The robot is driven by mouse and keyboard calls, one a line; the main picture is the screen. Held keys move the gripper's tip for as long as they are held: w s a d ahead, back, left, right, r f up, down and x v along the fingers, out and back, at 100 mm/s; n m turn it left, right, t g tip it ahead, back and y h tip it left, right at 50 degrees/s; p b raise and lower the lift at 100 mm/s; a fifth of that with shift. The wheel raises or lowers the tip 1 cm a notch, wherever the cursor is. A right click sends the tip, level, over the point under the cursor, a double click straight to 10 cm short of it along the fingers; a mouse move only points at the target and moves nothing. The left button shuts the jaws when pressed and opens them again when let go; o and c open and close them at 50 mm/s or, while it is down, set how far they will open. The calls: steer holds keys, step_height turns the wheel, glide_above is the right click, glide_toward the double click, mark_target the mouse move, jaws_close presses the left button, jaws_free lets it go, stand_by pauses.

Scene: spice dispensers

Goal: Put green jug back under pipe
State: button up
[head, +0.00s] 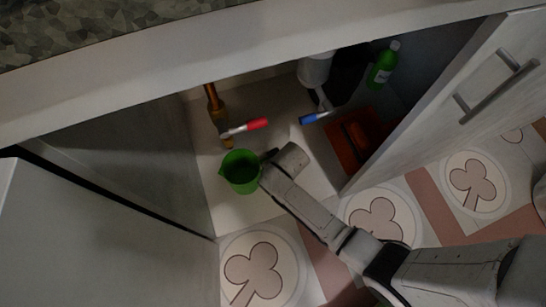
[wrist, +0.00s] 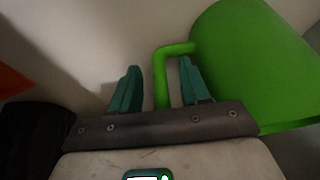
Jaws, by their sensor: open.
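The green jug (head: 241,172) stands on the cabinet floor near the front left, its open top facing up towards the head camera. In the wrist view the jug (wrist: 255,65) fills the upper right, and its handle (wrist: 160,75) lies between the two fingers. My gripper (wrist: 158,66) is open around the handle, with a gap to the left finger and the right finger between handle and jug body. In the head view my gripper (head: 268,158) is right beside the jug. A brownish-orange pipe (head: 213,102) with a red-ended handle (head: 256,124) is behind the jug.
A blue-ended handle (head: 314,117) and a white pipe (head: 315,72) are further right. A green bottle (head: 383,66) stands at the back right, and an orange-red box (head: 350,148) lies near the open right door (head: 455,95). Cabinet walls bound the left.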

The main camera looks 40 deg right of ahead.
steer(key=p+v, duration=0.7)
steer(key=v, duration=0.5)
steer(key=s+d+r+g, duration=0.1)
steer(key=s+d+r, duration=0.1)
steer(key=s+r, duration=0.5)
steer(key=s+d+r+n+g, duration=0.1)
steer(key=s+d+r+g, duration=0.1)
steer(key=s+r, duration=0.4)
steer(key=s+d, duration=0.1)
steer(key=s, duration=0.2)
steer(key=shift+r+g, duration=0.3)
steer(key=shift+r, duration=0.1)
